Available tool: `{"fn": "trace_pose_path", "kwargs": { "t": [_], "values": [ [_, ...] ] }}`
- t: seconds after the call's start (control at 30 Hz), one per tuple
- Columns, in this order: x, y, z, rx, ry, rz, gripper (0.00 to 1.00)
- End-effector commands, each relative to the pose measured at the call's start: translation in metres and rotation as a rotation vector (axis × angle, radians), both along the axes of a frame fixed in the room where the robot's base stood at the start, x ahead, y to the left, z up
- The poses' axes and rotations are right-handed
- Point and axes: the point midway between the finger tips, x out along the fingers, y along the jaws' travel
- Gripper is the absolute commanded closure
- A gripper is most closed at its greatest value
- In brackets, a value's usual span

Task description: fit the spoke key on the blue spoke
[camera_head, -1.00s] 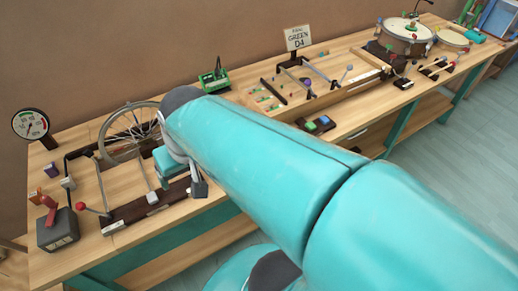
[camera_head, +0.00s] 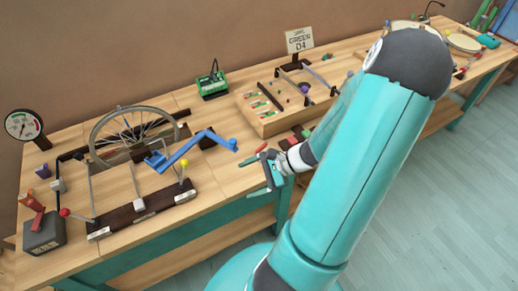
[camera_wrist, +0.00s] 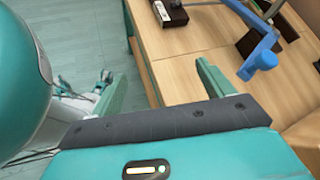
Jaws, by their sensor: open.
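The spoked wheel (camera_head: 128,137) stands on the left part of the bench, partly behind a blue crank-shaped piece (camera_head: 185,150). My gripper (camera_head: 255,174) is over the front edge of the bench, to the right of the wheel and the blue crank piece. In the wrist view my gripper (camera_wrist: 163,70) has its two teal fingers wide apart with nothing between them. The rounded end of the blue crank piece (camera_wrist: 260,60) lies to the right of the right finger, clear of it.
A dark strip with white labels and levers (camera_head: 140,208) runs along the bench front, left of my gripper. Bare bench top (camera_head: 225,185) lies left of my gripper.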

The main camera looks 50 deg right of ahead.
Motion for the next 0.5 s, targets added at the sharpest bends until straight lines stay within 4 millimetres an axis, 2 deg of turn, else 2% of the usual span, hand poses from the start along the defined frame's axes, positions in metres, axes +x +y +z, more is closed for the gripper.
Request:
{"fn": "trace_pose_path", "kwargs": {
  "t": [0.1, 0.3, 0.5],
  "values": [
    [-0.007, -0.026, -0.012, 0.16, -0.052, -0.213, 0.2],
    [-0.021, -0.076, -0.023, 0.401, -0.177, -0.56, 0.2],
    [-0.04, -0.119, -0.025, 0.565, -0.299, -0.804, 0.2]
  ]
}}
